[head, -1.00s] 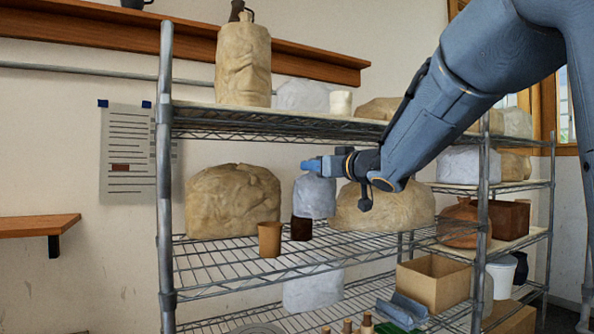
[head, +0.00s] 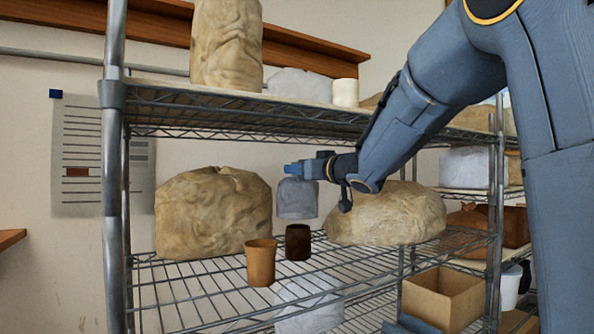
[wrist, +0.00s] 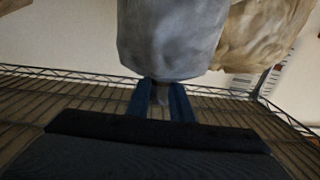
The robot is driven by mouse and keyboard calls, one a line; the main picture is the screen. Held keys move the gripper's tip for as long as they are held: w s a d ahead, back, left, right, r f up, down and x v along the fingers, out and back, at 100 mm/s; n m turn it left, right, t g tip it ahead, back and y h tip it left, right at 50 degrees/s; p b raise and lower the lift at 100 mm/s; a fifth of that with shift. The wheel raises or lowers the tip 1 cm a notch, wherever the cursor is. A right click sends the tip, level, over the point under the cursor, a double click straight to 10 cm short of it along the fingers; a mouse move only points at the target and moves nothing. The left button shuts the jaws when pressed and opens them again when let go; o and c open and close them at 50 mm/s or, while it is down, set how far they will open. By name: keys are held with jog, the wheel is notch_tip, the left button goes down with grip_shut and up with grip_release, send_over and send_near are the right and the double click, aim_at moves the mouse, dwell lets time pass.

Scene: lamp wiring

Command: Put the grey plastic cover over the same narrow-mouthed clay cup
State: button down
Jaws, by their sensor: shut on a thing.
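My gripper (head: 295,170) is shut on the top of the grey plastic cover (head: 297,200), which hangs mouth down above the middle shelf. The cover also shows in the wrist view (wrist: 170,45), just beyond the fingers (wrist: 161,98). A dark brown cup (head: 298,243) stands upright on the wire shelf, directly below the cover in the picture, with a small gap between them. A tan cup (head: 260,263) stands in front of it and to its left. The dark cup looks a little narrower; neither cup shows in the wrist view.
Large wrapped clay lumps stand left (head: 213,212) and right (head: 388,213) of the cover. The upper shelf (head: 330,117) is above my gripper. A shelf post (head: 115,190) stands at the left. A cardboard box (head: 443,297) is lower right. The wire shelf's front is clear.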

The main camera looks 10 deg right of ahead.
jog(key=shift+s+r+p, duration=0.1)
jog(key=shift+s+p, duration=0.05)
jog(key=shift+p, duration=0.25)
jog(key=shift+f+b, duration=3.2)
jog(key=shift+f, duration=2.65)
jog(key=c, duration=1.5)
grip_release()
